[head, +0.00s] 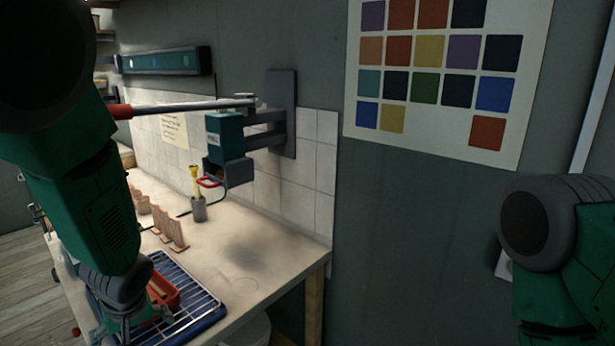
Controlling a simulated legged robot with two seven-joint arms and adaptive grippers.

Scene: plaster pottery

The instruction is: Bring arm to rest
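My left arm (95,220) comes in from the left and hangs down in front of the table's near left end. It runs out of the bottom of the head view, and its gripper does not show. My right arm (565,250) shows only in part at the lower right edge, in front of the dark wall. Its gripper is also out of view. I cannot see whether either gripper holds anything.
The worktable (250,255) stands against the tiled wall. A blue tray with a wire rack (200,303) and a red container (163,293) lie close to my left arm. Terracotta pieces (172,230), a grey cup (198,210) and a wall-mounted green device (226,135) are farther back.

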